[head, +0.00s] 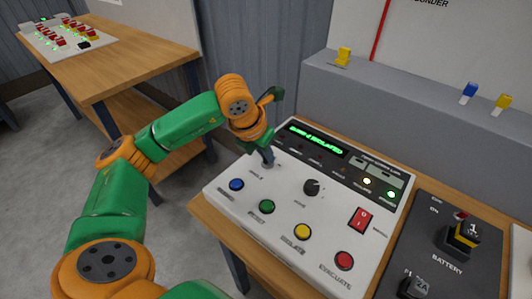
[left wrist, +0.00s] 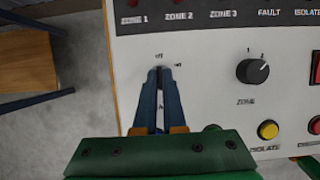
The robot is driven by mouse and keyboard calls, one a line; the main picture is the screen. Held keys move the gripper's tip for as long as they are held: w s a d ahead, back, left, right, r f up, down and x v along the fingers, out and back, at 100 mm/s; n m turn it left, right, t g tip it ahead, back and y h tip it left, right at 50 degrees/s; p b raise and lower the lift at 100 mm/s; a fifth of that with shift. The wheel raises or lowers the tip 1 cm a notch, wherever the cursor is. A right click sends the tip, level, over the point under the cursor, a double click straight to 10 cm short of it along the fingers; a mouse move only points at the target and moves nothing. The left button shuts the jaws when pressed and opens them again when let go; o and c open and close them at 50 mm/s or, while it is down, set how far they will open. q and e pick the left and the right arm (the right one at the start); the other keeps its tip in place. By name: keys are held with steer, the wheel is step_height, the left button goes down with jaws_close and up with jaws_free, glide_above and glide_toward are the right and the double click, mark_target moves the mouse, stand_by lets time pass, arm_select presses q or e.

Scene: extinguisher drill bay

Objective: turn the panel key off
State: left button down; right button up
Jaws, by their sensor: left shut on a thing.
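The white control panel (head: 285,196) lies on a wooden table. Its key switch (left wrist: 160,69) sits at the panel's upper left, with "off" printed above it and "on" to its right in the left wrist view. My left gripper (head: 267,160) is down at the switch, and its two blue fingers (left wrist: 159,78) are shut on the key. The fingers cover most of the key, so I cannot tell exactly where it points. My right gripper is in neither view.
A black zone knob (head: 312,188), blue (head: 236,184), green (head: 267,207), yellow (head: 303,231) and red (head: 344,260) buttons and a red rocker switch (head: 360,220) are on the panel. A dark battery unit (head: 452,248) stands to the right.

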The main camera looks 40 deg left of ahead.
arm_select(q)
steer(key=c, duration=1)
jaws_free()
steer(key=v, duration=0.7)
steer(key=shift+b, duration=0.3)
